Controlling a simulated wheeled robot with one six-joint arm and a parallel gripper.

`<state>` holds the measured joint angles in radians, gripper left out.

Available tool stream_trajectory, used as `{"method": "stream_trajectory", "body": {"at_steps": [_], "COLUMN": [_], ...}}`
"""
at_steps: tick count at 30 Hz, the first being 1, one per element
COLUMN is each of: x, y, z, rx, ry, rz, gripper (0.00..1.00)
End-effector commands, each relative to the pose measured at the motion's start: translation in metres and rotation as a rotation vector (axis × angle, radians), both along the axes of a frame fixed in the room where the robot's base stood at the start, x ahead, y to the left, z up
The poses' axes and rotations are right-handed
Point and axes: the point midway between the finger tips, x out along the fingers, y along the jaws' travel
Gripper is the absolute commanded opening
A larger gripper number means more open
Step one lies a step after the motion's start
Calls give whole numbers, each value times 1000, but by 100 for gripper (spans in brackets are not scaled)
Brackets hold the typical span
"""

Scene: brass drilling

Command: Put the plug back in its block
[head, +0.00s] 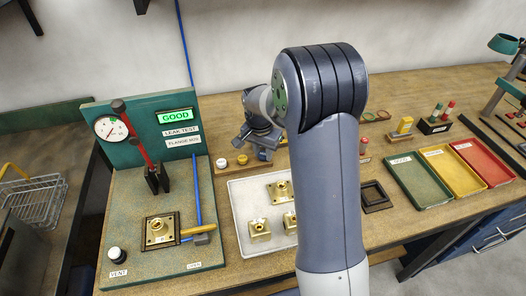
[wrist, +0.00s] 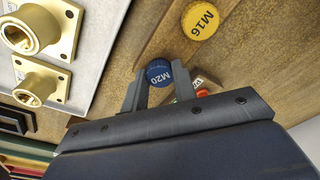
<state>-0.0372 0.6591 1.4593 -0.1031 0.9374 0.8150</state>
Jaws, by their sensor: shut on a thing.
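A blue round cap marked M20 (wrist: 159,73) sits between the fingers of my gripper (wrist: 158,84) in the wrist view. My gripper is shut on this blue plug. In the head view my gripper (head: 262,144) is low over the back of the bench, behind the white tray, and is partly hidden by my arm. A yellow round cap marked M16 (wrist: 200,22) stands beside the blue one on a wooden strip (wrist: 172,40). I cannot tell whether the blue plug is seated or raised. In the head view the yellow cap (head: 242,159) and a white cap (head: 221,163) stand in a row.
A white tray (head: 240,190) holds several brass flanged parts. A small orange-red item (wrist: 202,92) with a label lies close to my right finger. The leak-test stand (head: 140,130) reads GOOD at left. Green, yellow and red trays (head: 482,158) lie at right.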

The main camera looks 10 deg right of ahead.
Motion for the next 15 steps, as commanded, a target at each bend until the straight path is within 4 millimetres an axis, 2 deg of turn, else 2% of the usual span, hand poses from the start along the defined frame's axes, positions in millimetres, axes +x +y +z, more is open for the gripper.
{"method": "stream_trajectory", "body": {"at_steps": [6, 7, 15], "x": [0, 0, 0], "y": [0, 0, 0], "z": [0, 0, 0], "rx": [0, 0, 0], "ry": [0, 0, 0], "rz": [0, 0, 0], "gripper": [5, 27, 50]}}
